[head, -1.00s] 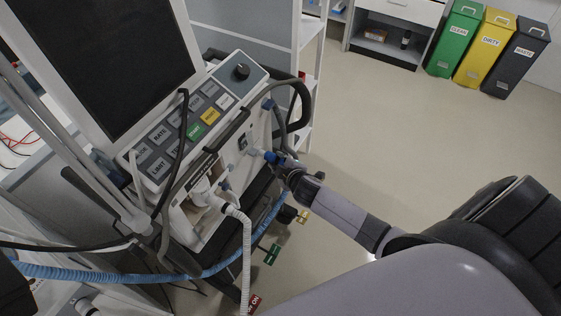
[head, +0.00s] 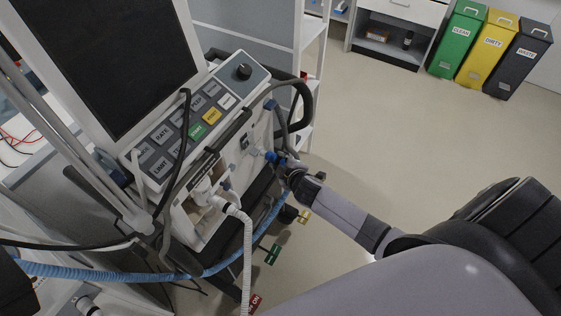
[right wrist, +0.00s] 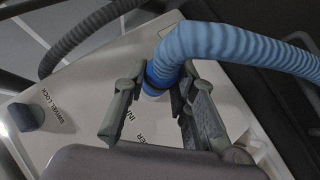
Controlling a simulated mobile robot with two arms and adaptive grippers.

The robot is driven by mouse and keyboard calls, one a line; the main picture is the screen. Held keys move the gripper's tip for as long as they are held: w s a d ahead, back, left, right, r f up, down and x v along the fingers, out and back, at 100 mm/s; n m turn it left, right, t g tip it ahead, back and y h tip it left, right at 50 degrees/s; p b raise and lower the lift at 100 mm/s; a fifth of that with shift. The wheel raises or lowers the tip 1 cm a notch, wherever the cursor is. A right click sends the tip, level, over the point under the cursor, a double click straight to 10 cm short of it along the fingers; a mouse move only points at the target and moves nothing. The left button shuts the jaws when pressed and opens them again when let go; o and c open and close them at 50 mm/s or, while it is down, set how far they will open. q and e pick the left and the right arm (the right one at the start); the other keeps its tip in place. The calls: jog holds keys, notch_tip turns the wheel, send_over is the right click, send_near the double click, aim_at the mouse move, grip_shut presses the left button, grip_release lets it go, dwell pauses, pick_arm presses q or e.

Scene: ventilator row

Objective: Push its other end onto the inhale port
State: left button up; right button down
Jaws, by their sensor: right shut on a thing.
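The ventilator (head: 180,200) stands at the left with its ported side panel facing my right arm. My right gripper (head: 279,160) is shut on the dark blue cuff (head: 270,156) of the light blue corrugated hose (head: 225,264). The cuff points at a pale port stub (head: 257,152) on the panel, very close to it or touching. In the right wrist view, the fingers (right wrist: 150,108) straddle the cuff (right wrist: 153,84) near partly hidden lettering starting "IN". The fingers and cuff hide the port there, so I cannot tell how far it is on. My left gripper is out of view.
A white corrugated tube (head: 246,245) hangs from the front of the ventilator. A grey hose (head: 279,118) loops above the gripper. A blue swivel lock knob (right wrist: 27,117) sticks out of the panel. The floor to the right is clear up to the bins (head: 492,48).

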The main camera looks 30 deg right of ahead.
jog(key=shift+w+a, duration=0.35)
jog(key=shift+w, duration=0.2)
jog(key=shift+w+a, duration=0.3)
jog(key=shift+w, duration=0.2)
jog(key=shift+w+a+r, duration=0.1)
jog(key=shift+r, duration=0.05)
dwell(0.9)
jog(key=c, duration=1.2)
grip_release()
jog(key=v, duration=1.2)
